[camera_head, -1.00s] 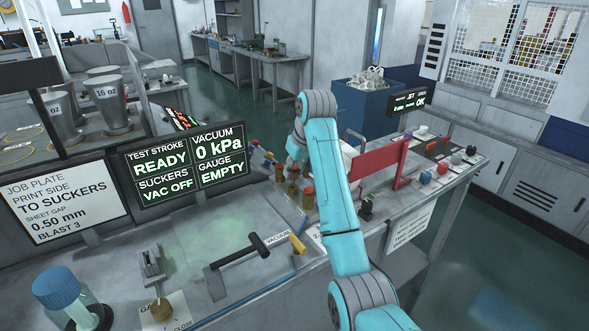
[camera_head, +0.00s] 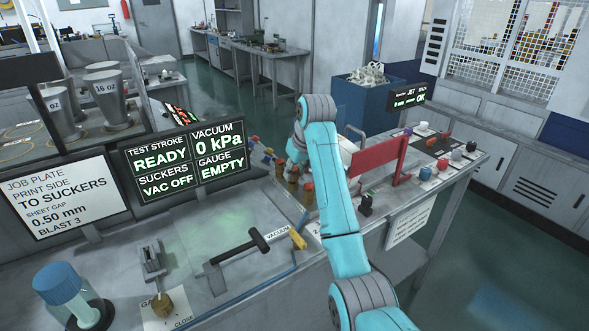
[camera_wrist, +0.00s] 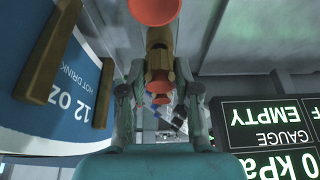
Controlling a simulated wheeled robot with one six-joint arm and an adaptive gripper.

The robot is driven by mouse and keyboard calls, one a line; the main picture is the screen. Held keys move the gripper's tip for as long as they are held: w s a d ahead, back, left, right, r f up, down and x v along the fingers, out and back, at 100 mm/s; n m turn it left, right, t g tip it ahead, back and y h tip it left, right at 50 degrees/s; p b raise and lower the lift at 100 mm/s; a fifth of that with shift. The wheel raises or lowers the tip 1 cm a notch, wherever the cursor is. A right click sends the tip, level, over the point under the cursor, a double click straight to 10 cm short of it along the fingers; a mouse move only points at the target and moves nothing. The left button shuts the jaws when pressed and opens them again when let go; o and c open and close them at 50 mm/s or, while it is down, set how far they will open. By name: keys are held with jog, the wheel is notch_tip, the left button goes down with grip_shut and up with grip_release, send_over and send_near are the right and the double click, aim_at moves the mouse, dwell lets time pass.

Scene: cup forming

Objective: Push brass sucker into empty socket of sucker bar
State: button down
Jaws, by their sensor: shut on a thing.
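In the wrist view my gripper (camera_wrist: 160,72) is shut on a brass sucker (camera_wrist: 160,42). Red-orange rubber shows beyond the fingertips and between the fingers; I cannot tell which parts belong to the held sucker. In the head view, several brass pieces with red or orange tops stand beside my arm, one of them an orange-topped sucker (camera_head: 308,192). My fingertips are hidden there behind my teal arm. I cannot clearly make out the sucker bar or its empty socket, nor whether the held sucker touches it.
A blue printed 12 OZ surface (camera_wrist: 75,85) with brass-coloured strips is close at left in the wrist view. A display panel (camera_head: 187,165) reads VAC OFF and 0 kPa. A black-handled lever (camera_head: 240,248) lies on the bench. A red plate (camera_head: 378,165) stands right of my arm.

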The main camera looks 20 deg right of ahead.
jog(key=shift+f, duration=0.55)
jog(key=c, duration=0.7)
grip_release()
jog(key=shift+c, duration=0.2)
jog(key=shift+r, duration=0.1)
